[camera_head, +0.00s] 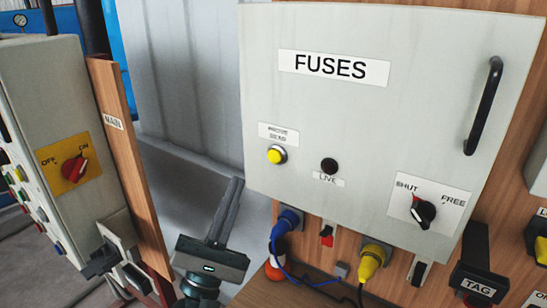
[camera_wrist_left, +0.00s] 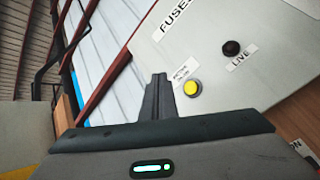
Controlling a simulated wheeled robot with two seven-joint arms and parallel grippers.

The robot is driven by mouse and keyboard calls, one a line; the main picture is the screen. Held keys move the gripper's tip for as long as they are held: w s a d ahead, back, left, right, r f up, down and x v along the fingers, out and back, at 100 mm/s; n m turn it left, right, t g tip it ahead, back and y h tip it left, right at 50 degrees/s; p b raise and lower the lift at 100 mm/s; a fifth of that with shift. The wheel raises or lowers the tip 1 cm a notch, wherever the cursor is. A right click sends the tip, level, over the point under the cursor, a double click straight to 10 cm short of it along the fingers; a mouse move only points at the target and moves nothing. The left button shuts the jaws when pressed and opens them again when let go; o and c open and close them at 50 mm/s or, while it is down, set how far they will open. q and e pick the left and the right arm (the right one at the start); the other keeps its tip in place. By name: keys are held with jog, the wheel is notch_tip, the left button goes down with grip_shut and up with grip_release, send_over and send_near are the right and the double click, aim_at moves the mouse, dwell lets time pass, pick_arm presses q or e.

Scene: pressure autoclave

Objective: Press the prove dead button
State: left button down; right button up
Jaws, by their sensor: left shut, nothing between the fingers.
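The prove dead button (camera_head: 277,155) is a yellow round push button on the left side of the grey FUSES box (camera_head: 400,120), under a small white label. It also shows in the left wrist view (camera_wrist_left: 193,88), just right of my fingertips. My left gripper (camera_head: 236,182) is shut and empty, with its fingers pointing up, below and left of the button in the head view. In the left wrist view the fingertips (camera_wrist_left: 157,80) overlap the box's edge region beside the button. I cannot tell whether they touch anything. My right gripper is not in view.
A dark LIVE lamp (camera_head: 329,166) sits right of the button. A SHUT/FREE knob (camera_head: 423,211) and a black handle (camera_head: 485,105) are further right. Blue (camera_head: 288,222) and yellow (camera_head: 372,260) plugs hang below the box. A MAIN panel with a red switch (camera_head: 74,168) stands left.

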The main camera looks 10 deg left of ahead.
pick_arm(q)
jog(key=shift+w, duration=0.15)
jog(key=w+d+b, duration=0.1)
jog(key=w+d, duration=0.2)
jog(key=w, duration=0.5)
dwell(0.3)
jog(key=shift+w+d, duration=0.35)
jog(key=shift+w, duration=0.45)
dwell(2.9)
jog(key=shift+s+a, duration=0.1)
jog(key=shift+s, duration=0.1)
jog(key=shift+s+a, duration=0.25)
jog(key=shift+s, duration=0.35)
dwell(0.4)
jog(key=shift+s+a, duration=0.3)
jog(key=shift+s, duration=0.5)
jog(key=shift+s+a, duration=0.25)
jog(key=shift+s, duration=0.55)
jog(key=shift+s+a, duration=0.3)
jog(key=shift+s, duration=0.5)
jog(key=shift+d+f, duration=0.1)
